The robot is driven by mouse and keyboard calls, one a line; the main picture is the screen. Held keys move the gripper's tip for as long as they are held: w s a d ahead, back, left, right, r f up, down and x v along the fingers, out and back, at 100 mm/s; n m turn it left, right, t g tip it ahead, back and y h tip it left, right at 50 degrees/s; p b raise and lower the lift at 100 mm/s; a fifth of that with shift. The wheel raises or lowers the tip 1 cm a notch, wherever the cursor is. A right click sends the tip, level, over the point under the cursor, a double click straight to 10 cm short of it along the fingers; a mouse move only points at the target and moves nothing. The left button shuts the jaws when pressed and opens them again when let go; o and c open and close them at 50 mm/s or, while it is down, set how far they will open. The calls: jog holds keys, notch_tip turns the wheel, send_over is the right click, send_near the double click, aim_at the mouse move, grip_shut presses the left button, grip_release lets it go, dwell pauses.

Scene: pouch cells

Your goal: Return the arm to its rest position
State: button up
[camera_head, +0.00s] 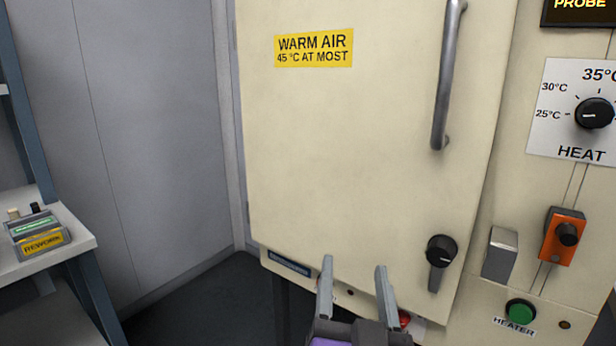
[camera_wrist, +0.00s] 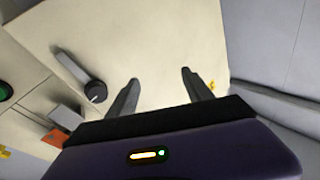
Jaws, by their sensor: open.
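My gripper (camera_head: 354,268) shows at the bottom of the head view, in front of the lower part of a cream cabinet door (camera_head: 350,150). Its two fingers are apart with nothing between them. In the wrist view my gripper (camera_wrist: 160,78) is also open and empty, with the cream door behind it. The rest of my arm is mostly out of view. I cannot tell how far the fingertips are from the door.
The door has a long handle (camera_head: 447,80) and a black knob latch (camera_head: 441,252). A heat dial (camera_head: 594,114), an orange switch (camera_head: 562,237) and a green heater button (camera_head: 520,312) are at right. A shelf (camera_head: 75,238) holds a rework tray (camera_head: 38,240) at left.

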jog(key=s+d+f+n+g+y, duration=0.1)
jog(key=s+d+f+n+y, duration=0.1)
jog(key=s+f+n+y, duration=0.8)
jog(key=s+d+f+m+g+h, duration=0.1)
jog(key=s+d+f+m+h, duration=0.15)
jog(key=s+d+f, duration=0.4)
jog(key=s+d+f+m+g+h, duration=0.1)
jog(key=s+f+m+g+h, duration=0.15)
jog(key=s, duration=0.75)
jog(key=s+d+f+m+g+h, duration=0.1)
jog(key=s+d+f+h, duration=0.3)
jog(key=s, duration=0.5)
notch_tip(320, 180, up, 26)
jog(key=p, duration=2.6)
jog(key=shift+w+y+p, duration=0.15)
jog(key=shift+y+p, duration=0.25)
